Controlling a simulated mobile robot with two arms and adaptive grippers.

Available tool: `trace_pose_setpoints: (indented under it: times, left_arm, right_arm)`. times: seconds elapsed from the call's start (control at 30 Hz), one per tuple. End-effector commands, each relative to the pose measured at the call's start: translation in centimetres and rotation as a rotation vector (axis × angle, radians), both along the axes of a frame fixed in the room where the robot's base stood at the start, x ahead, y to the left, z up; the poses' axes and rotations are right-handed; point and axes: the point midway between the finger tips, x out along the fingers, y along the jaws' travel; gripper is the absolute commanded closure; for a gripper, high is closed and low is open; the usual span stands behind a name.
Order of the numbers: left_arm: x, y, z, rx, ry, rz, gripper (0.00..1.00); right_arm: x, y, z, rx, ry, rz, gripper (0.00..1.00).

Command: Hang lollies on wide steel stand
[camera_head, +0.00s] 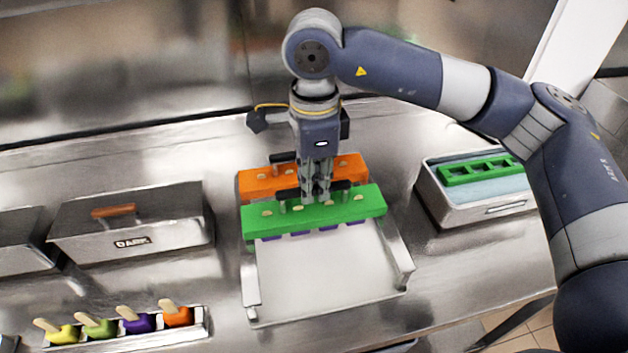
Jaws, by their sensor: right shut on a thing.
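My right gripper (317,196) points down and is shut on the dark handle of a green lolly holder (345,207). Pale sticks show along the holder's top and purple lollies (328,228) peek out beneath it. The holder spans the wide steel stand (252,290); I cannot tell whether it rests on the stand's side rails or hangs just above. An orange lolly holder (262,182), also with sticks and a dark handle, sits right behind it at the stand's far end. My left gripper is not in view.
A lidded steel box marked DARK (130,236) stands at left. A tray (150,341) of yellow, green, purple and orange lollies lies at front left. A steel container (478,210) with a green frame (475,170) stands at right. The stand's front part is empty.

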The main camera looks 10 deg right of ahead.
Motion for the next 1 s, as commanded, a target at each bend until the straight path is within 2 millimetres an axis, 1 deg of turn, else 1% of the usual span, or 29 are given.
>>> trace_pose_setpoints:
  times: [0.57,1.0]
  left_arm:
    - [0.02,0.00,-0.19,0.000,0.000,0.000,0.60]
    - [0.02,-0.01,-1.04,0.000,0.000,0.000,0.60]
  right_arm:
    - [0.02,0.02,-0.10,0.001,-0.001,0.000,1.00]
    - [0.03,0.03,-0.53,0.001,-0.001,0.000,1.00]
